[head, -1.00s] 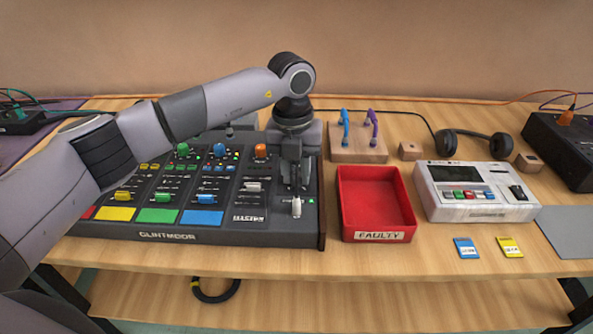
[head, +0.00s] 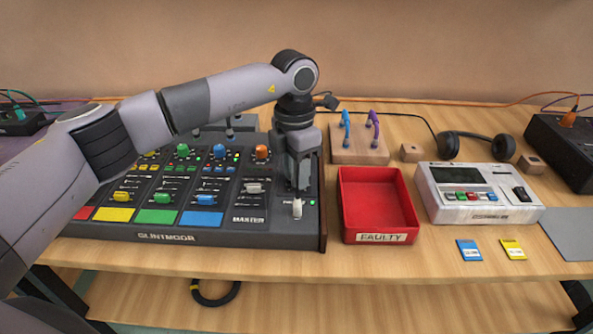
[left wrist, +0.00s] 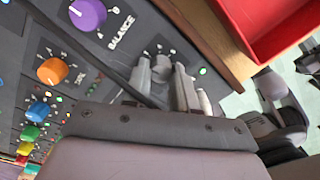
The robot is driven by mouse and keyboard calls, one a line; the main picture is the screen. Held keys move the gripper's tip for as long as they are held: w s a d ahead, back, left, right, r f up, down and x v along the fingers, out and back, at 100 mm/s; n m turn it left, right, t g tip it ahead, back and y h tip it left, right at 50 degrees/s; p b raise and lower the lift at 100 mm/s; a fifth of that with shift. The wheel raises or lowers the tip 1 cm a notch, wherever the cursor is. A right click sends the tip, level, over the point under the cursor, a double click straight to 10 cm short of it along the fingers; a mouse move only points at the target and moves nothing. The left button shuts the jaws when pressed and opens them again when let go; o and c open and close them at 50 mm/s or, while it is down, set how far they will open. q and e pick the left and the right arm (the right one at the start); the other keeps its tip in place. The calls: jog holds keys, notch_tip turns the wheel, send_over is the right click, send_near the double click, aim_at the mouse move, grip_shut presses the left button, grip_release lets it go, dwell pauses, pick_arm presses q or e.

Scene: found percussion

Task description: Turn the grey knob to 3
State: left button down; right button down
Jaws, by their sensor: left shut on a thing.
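The grey knob (left wrist: 163,68) is on the mixer panel in the left wrist view, with a ring of small marks around it. My left gripper (left wrist: 164,78) is shut on it, one finger on each side. The marks and the knob's pointer are too small and partly covered to read. In the head view my left gripper (head: 298,186) points straight down at the right end of the mixer (head: 150,236) and hides the knob.
A purple knob (left wrist: 88,14) labelled BALANCE and an orange knob (left wrist: 52,71) are nearby. A white lever (head: 297,208) stands just in front of the gripper. A red tray (head: 376,205) labelled FAULTY sits close to the mixer's right side.

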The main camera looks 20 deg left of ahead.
pick_arm(q)
jog(key=shift+m, duration=1.1)
jog(key=c, duration=0.9)
grip_release()
jog(key=shift+w+r, duration=0.15)
jog(key=shift+r, duration=3.5)
